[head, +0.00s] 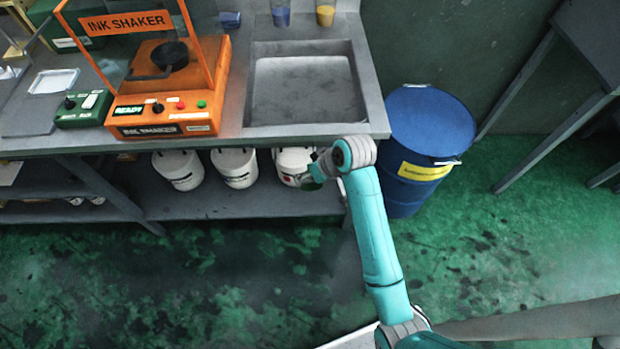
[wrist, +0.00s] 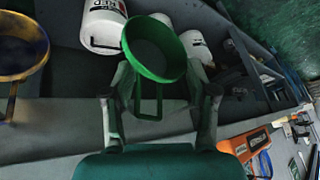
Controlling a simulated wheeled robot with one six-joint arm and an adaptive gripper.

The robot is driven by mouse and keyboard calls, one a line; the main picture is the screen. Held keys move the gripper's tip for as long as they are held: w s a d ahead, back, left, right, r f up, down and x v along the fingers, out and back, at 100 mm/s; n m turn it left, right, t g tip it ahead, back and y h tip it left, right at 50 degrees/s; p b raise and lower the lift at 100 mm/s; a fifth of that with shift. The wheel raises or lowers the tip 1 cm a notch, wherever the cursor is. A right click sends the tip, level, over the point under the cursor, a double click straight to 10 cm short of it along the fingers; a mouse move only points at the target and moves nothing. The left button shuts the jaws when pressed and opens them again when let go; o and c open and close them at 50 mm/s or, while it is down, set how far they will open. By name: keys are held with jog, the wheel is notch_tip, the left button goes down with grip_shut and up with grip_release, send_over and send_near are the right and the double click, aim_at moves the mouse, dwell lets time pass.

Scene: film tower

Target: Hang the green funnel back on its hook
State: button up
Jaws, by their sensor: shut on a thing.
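The green funnel (wrist: 158,50) is in the wrist view, wide rim towards the camera and tilted, with a green loop-like handle (wrist: 148,116) below it. My gripper (wrist: 160,76) is shut on it, one finger at each side; the exact contact is hard to see. In the head view my gripper (head: 322,168) is at the bench's front edge, below the sink, with a small green part of the funnel (head: 311,185) showing beneath it. I cannot make out the hook in either view.
White buckets (head: 235,168) stand on the shelf under the bench (head: 270,131). A blue drum (head: 425,130) stands right of the bench. The orange ink shaker (head: 170,90) is on the bench. A yellow-rimmed round thing (wrist: 20,72) is at the wrist view's left. Floor in front is clear.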

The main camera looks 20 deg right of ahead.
jog(key=shift+w+d+f, duration=0.1)
jog(key=shift+w+d, duration=0.1)
jog(key=shift+w, duration=0.45)
jog(key=shift+w+d, duration=0.2)
jog(key=shift+w, duration=0.4)
jog(key=shift+w+d+f, duration=0.1)
jog(key=shift+w+d, duration=0.1)
jog(key=shift+w, duration=0.45)
jog(key=shift+w+d+f, duration=0.2)
jog(key=shift+w+f, duration=0.2)
jog(key=shift+w, duration=0.1)
jog(key=o, duration=1)
jog(key=shift+c, duration=0.2)
jog(key=v, duration=1.2)
